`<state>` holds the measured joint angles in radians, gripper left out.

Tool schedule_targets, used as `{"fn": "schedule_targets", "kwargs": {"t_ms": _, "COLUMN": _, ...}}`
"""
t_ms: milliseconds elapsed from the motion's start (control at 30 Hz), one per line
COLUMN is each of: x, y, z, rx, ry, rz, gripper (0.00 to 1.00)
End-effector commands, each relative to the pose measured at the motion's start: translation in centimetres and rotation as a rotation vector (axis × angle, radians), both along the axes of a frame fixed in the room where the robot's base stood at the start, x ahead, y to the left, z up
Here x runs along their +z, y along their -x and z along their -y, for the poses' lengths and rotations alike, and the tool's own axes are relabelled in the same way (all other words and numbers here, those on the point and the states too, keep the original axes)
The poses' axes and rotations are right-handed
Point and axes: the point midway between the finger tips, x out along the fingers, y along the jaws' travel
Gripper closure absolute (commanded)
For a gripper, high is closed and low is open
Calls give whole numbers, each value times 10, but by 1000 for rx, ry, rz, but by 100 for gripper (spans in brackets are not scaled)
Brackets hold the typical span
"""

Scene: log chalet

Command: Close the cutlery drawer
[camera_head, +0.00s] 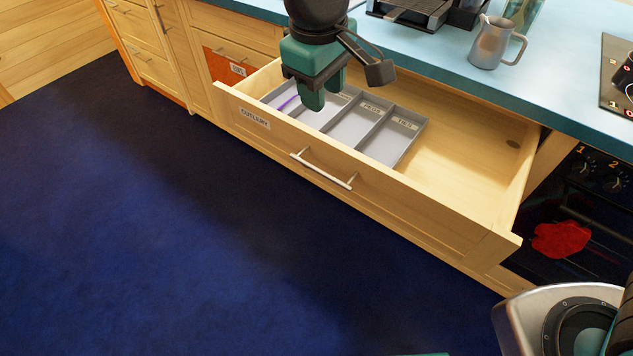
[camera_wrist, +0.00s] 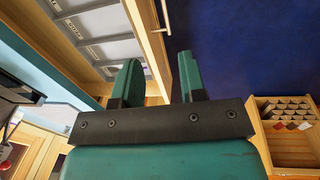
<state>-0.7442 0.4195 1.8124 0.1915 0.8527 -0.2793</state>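The cutlery drawer (camera_head: 254,118) is pulled out from under the counter, its pale wooden front labelled CUTLERY. A bar handle (camera_head: 322,168) is on the front. A grey divided tray (camera_head: 385,150) lies in the drawer's left part. My gripper (camera_head: 318,98) is over the left part of the drawer, just behind its front panel in the picture, fingers pointing down. In the wrist view, the two green fingers of my gripper (camera_wrist: 160,75) are apart. The drawer front (camera_wrist: 150,45) shows beyond the gap between them. I cannot tell whether they touch it.
The blue counter (camera_head: 440,65) runs behind the drawer, with a metal jug (camera_head: 490,42) and a hob (camera_head: 620,80) on it. An oven with a red mitt (camera_head: 561,239) is right of the drawer. Other drawers (camera_head: 140,45) stand left. The dark blue floor (camera_head: 130,220) in front is clear.

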Motion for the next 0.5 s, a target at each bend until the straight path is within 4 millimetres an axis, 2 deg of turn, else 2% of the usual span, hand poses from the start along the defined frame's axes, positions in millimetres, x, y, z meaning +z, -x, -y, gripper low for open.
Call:
{"fn": "schedule_targets", "kwargs": {"t_ms": 33, "x": -25, "y": -4, "z": -15, "rx": 18, "ry": 25, "rz": 9, "gripper": 62}}
{"fn": "schedule_targets", "kwargs": {"t_ms": 167, "x": -43, "y": -12, "z": -32, "rx": 31, "ry": 59, "rz": 29, "gripper": 62}}
{"fn": "schedule_targets", "kwargs": {"t_ms": 367, "x": -63, "y": -16, "z": -31, "rx": 31, "ry": 70, "rz": 30, "gripper": 62}}
{"fn": "schedule_targets", "kwargs": {"t_ms": 500, "x": -93, "y": -20, "z": -27, "rx": 30, "ry": 71, "rz": 28, "gripper": 62}}
